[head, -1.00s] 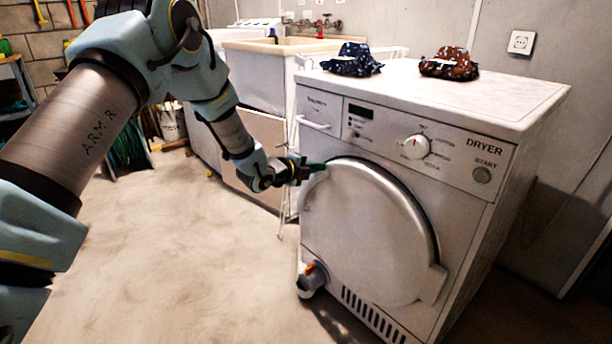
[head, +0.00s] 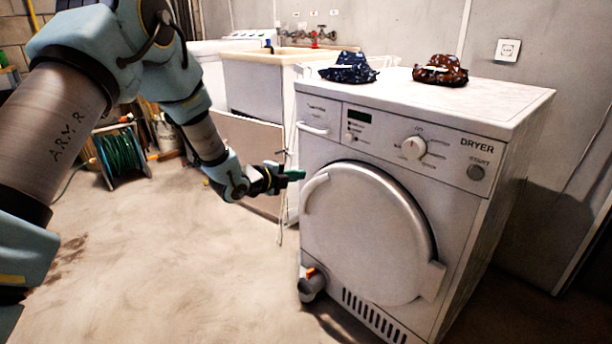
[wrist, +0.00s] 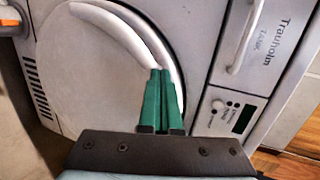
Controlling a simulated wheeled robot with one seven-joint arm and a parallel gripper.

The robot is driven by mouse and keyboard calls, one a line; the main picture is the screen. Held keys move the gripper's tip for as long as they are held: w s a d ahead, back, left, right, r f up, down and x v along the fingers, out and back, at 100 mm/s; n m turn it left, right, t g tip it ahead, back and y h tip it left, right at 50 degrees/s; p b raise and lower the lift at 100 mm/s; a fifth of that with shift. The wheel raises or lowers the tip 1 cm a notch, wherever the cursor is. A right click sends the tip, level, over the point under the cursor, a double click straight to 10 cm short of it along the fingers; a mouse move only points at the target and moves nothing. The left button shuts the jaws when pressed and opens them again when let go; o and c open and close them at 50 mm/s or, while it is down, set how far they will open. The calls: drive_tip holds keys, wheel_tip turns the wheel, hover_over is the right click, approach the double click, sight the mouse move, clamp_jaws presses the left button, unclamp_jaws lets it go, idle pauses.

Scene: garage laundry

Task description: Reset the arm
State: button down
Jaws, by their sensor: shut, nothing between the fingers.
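My gripper (head: 299,174) is in front of the left side of the dryer (head: 470,215), near the door's handle edge. Its green fingers are together and empty. In the wrist view my gripper (wrist: 163,72) points toward the round dryer door (wrist: 100,75), which looks closed. In the head view a small gap seems to lie between the fingertips and the door. My arm reaches in from the left side of the head view.
A sink (head: 262,75) stands behind on the left. A green hose reel (head: 120,152) sits on the floor. The floor (head: 170,270) before the dryer is clear.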

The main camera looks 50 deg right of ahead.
drive_tip(key=v, duration=0.6)
drive_tip(key=shift+w, duration=0.35)
drive_tip(key=w+a+r+n+t+y, duration=0.1)
drive_tip(key=w+a+n+t+y, duration=0.2)
drive_tip(key=w+a+n, duration=0.55)
drive_tip(key=w+a+r+n+t+y, duration=0.1)
drive_tip(key=w+a+n+t+y, duration=0.25)
drive_tip(key=a, duration=0.85)
drive_tip(key=a+n+g+y, duration=0.1)
drive_tip(key=a+n+y, duration=0.4)
drive_tip(key=a+n, duration=0.9)
drive_tip(key=s+a+r+n+g+y, duration=0.15)
drive_tip(key=s+a+n, duration=0.35)
drive_tip(key=a, duration=0.5)
drive_tip(key=s+a+n+g+y, duration=0.1)
drive_tip(key=s+a+n+g, duration=0.15)
drive_tip(key=s+a, duration=0.65)
drive_tip(key=w+p+v, duration=0.2)
drive_tip(key=p+v, duration=1)
drive_tip(key=p, duration=0.1)
drive_tip(key=w+r+p+v, duration=0.1)
drive_tip(key=w+p+v, duration=0.2)
drive_tip(key=p+v, duration=0.9)
drive_tip(key=shift+a+r+n+g+p, duration=0.2)
drive_tip(key=shift+r+n+g+p, duration=0.15)
drive_tip(key=shift+r, duration=0.2)
